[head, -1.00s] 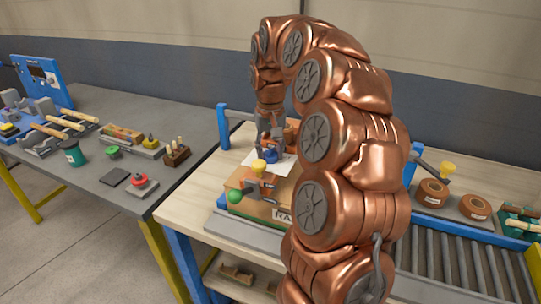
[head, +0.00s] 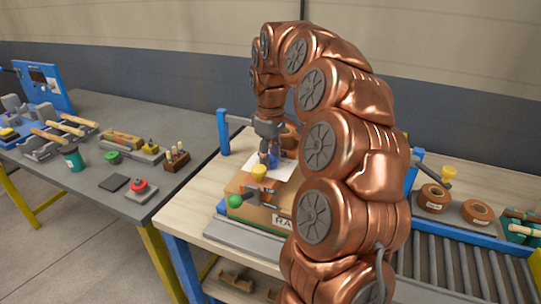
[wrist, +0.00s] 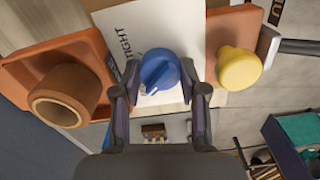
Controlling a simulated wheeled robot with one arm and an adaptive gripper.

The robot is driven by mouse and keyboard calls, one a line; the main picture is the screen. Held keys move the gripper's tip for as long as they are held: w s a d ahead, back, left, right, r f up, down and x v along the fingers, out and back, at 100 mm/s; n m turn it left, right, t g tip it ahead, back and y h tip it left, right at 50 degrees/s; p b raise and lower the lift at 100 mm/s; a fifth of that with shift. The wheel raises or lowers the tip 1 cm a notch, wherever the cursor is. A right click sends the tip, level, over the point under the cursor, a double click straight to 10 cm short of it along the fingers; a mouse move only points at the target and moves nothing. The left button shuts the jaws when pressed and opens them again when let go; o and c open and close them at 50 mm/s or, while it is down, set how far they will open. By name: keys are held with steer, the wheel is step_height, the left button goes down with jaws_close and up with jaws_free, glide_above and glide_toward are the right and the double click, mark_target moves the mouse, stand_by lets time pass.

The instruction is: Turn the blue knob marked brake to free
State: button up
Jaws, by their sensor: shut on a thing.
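In the wrist view a round blue knob (wrist: 158,68) with a raised ridge sits in front of a white card (wrist: 140,28). The card carries the printed word TIGHT; other lettering by the knob is too small or covered to read. My gripper (wrist: 160,80) is shut on the blue knob, one finger on each side. In the head view my gripper (head: 269,160) points down at the white card on the bench, and the fingers hide most of the knob.
A yellow knob (wrist: 239,68) stands close to the right of my gripper, and a brown hollow cylinder (wrist: 64,100) to the left. A blue post (head: 223,132) stands behind left.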

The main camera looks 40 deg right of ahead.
mark_target(270, 155)
steer(key=shift+n, duration=0.4)
steer(key=o, duration=1.1)
steer(key=shift+o, duration=0.2)
steer(key=shift+r, duration=0.15)
steer(key=shift+r, duration=3.6)
